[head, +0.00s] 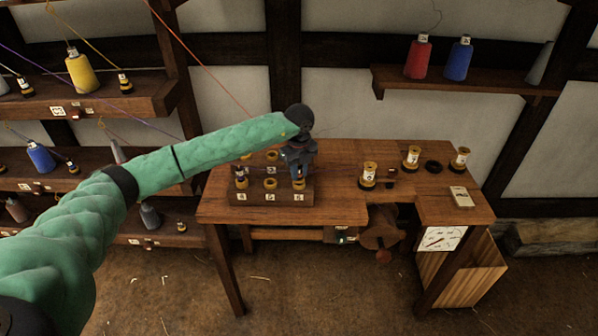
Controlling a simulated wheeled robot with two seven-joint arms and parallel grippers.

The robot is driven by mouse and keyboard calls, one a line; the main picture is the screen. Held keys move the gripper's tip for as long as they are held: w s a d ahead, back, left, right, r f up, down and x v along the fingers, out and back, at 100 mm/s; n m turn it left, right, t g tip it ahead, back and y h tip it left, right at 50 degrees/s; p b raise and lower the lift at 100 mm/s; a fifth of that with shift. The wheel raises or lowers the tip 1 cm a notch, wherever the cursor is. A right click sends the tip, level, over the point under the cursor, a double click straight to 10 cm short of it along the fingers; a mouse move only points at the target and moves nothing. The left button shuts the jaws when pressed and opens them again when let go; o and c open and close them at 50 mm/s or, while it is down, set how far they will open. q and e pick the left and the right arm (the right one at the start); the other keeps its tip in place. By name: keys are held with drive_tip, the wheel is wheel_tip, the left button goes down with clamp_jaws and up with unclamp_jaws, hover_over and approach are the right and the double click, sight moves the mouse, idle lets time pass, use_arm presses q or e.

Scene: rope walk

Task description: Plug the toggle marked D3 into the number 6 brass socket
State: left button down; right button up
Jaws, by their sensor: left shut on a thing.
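The socket block (312,192) stands on the left part of the wooden bench, with brass sockets in two rows and small white number tags on its front. My left gripper (299,171) points down over the right end of the front row, shut on a toggle that it mostly hides. The front-right brass socket (299,185), seemingly number 6, is right below the fingertips. I cannot tell whether the toggle touches it or is inside. The held toggle's mark cannot be read. Another toggle (240,172) stands at the block's left end. My right gripper is out of view.
Toggles with white labels stand on the bench (335,155) to the right: one near the middle (369,175), one farther back (412,157), one at the right (460,159). A dark ring (433,167) lies between. Shelves with thread cones (82,73) fill the left.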

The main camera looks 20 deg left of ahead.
sight(299, 166)
use_arm(q)
drive_tip(key=shift+f+b, duration=0.45)
drive_tip(key=shift+f, duration=0.15)
drive_tip(key=c, duration=1.5)
unclamp_jaws()
drive_tip(key=shift+c, duration=0.2)
drive_tip(key=shift+r+p, duration=1.55)
drive_tip(key=shift+r, duration=3.95)
